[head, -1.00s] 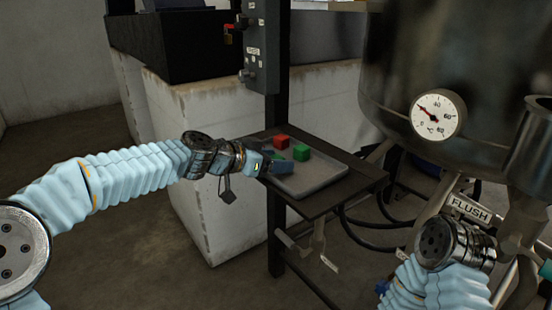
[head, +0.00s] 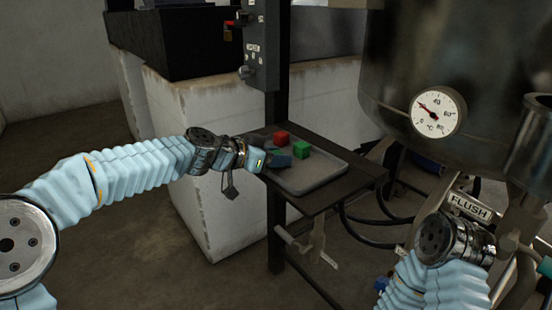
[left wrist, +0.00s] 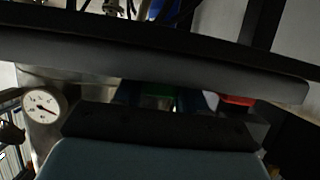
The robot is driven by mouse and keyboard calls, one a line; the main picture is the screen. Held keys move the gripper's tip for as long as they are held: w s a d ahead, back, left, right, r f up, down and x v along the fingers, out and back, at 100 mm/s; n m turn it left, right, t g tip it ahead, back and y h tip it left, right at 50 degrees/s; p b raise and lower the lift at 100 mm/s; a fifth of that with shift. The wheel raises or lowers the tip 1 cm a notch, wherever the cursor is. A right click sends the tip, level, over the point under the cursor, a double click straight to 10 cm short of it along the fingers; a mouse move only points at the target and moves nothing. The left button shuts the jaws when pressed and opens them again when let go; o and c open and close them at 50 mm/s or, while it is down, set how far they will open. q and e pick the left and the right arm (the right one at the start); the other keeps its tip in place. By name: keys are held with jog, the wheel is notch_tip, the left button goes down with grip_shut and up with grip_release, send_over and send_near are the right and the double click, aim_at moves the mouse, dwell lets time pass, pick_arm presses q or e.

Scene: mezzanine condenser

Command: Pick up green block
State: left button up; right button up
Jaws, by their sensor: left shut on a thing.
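My left gripper (head: 279,158) is at the left side of the grey tray (head: 318,182), its blue-grey fingers shut on a green block. A small green patch of this held block (head: 277,152) shows by the fingers in the head view. In the left wrist view the held green block (left wrist: 159,90) shows between the fingers, mostly hidden. Whether it is clear of the tray I cannot tell. A second green block (head: 302,149) sits on the tray to the right of the gripper. The right gripper is not in view; only part of my right arm shows.
A red block (head: 281,138) sits behind the gripper on the tray. The tray rests on a dark shelf (head: 352,184) beside a dark post. A large tank with a dial gauge (head: 437,112) stands to the right. The tray's front part is clear.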

pick_arm(q)
jog(key=r, duration=0.3)
jog(key=shift+s+r+p, duration=0.3)
jog(key=shift+r, duration=0.1)
jog(key=s+d+r, duration=0.1)
jog(key=s+r, duration=0.8)
jog(key=s, duration=0.4)
jog(key=shift+s+d+b, duration=0.2)
jog(key=shift+d+b, duration=0.05)
jog(key=shift+b, duration=0.05)
